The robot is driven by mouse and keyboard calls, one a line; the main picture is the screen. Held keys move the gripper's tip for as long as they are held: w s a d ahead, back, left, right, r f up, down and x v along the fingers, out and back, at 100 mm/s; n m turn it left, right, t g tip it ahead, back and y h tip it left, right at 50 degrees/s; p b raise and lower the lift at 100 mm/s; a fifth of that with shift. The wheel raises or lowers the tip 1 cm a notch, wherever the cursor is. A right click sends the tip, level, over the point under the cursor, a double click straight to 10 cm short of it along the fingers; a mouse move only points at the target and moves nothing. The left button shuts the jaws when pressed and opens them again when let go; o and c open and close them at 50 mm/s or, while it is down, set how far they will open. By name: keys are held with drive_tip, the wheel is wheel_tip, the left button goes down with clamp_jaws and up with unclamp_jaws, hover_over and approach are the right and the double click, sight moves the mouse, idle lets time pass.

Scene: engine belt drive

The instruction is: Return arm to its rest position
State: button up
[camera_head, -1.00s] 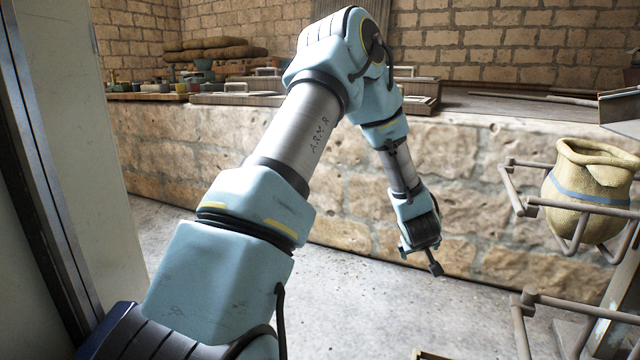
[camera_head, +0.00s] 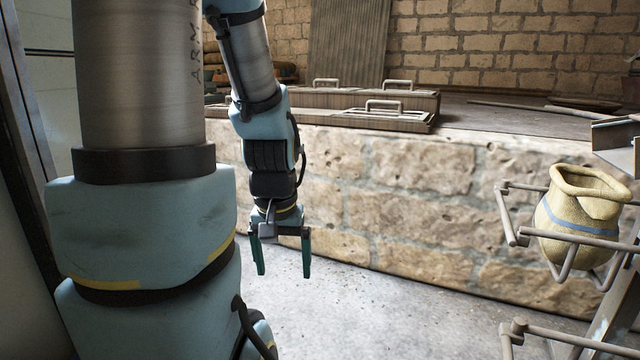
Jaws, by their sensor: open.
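My gripper (camera_head: 283,266) hangs from my arm left of the middle of the view, its two green fingers pointing down and spread apart. Nothing is between the fingers. It is in front of the stone block wall, over the grey floor. My arm fills the left part of the view, its nearer links upright and its far links bent downward. The top of the arm is cut off by the upper edge of the view.
A stone ledge (camera_head: 440,200) runs across the back, with wooden trays with handles (camera_head: 375,118) on top. At the right, a tan sack-like pot with a blue band (camera_head: 578,222) sits in a metal rack (camera_head: 508,222). The grey floor (camera_head: 400,315) between is clear.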

wheel_tip(320, 180, up, 35)
drive_tip(key=p, duration=3.3)
drive_tip(key=shift+w+f, duration=0.1)
